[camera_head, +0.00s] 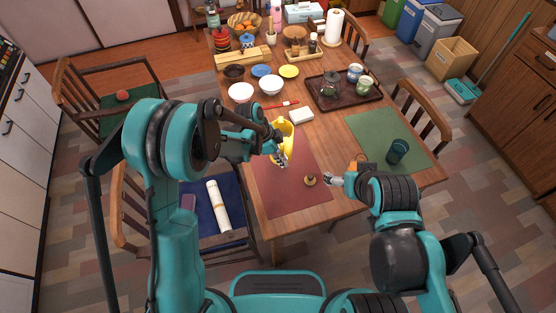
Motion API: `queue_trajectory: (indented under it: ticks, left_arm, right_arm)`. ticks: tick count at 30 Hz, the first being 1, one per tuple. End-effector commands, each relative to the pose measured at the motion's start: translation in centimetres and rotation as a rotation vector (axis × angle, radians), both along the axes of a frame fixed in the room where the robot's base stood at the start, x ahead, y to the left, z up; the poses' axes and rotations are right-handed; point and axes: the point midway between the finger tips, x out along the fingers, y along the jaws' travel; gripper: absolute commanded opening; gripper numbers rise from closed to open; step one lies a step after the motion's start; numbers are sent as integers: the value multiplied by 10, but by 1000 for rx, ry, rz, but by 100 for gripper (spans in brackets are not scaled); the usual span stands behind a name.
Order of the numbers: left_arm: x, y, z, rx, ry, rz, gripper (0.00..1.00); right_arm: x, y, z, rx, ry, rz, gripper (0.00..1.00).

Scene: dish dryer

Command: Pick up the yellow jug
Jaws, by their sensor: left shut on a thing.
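The yellow jug (287,129) stands on the wooden table, at the far end of the red placemat. My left gripper (280,157) reaches over the table from the left and is shut on the jug, covering part of its near left side. I cannot tell whether the jug's base touches the table. My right gripper (329,179) is over the table to the right of the red placemat, apart from the jug. It is too small to tell whether its fingers are open.
The red placemat (290,195) holds a small brown object (310,181). A white block (301,115) is just right of the jug. White bowls (271,84) and a dark tray (343,103) with a teapot lie beyond. A dark cup (397,151) stands on the green placemat (372,128).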

Motion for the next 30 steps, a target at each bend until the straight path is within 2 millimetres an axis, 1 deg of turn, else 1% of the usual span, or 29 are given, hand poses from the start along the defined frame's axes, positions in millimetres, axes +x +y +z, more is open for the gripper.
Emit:
queue_trajectory:
  ticks: [1,9,18,24,30]
  left_arm:
    - [-1,-7,5,-1,-1,-2,0]
    - [-6,-38,24,-1,0,-3,0]
    - [-11,-68,42,-1,0,-2,0]
    - [-13,-83,51,-1,-1,-2,0]
    - [-15,-93,57,-1,-1,0,0]
  right_arm:
    - [0,0,3,0,0,0,81]
    - [0,0,12,0,0,0,81]
    - [0,0,19,0,0,0,81]
    - [0,0,23,0,0,0,81]
    - [0,0,25,0,0,0,81]
